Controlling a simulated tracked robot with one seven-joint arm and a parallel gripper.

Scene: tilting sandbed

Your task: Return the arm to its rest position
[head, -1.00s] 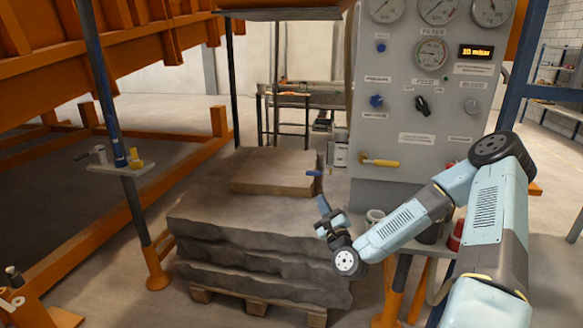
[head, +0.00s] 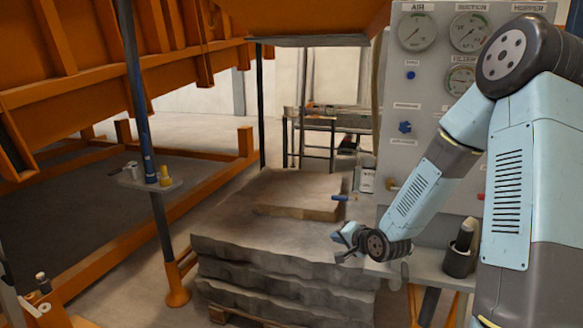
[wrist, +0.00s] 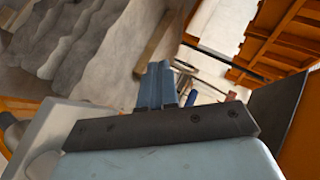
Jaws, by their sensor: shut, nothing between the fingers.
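My gripper (head: 345,240) is at the end of my light-blue arm, right of centre in the head view. It hangs in front of the right part of the stacked sacks (head: 280,265). In the wrist view its two blue fingers (wrist: 158,85) lie together with nothing between them. My arm is bent, with its elbow high at the right, covering part of the gauge panel.
A grey gauge panel (head: 425,75) stands behind my arm. A small shelf (head: 435,268) with a dark cup (head: 459,258) is below it. An orange frame (head: 150,45) fills the left. Floor shows between the frame and sacks.

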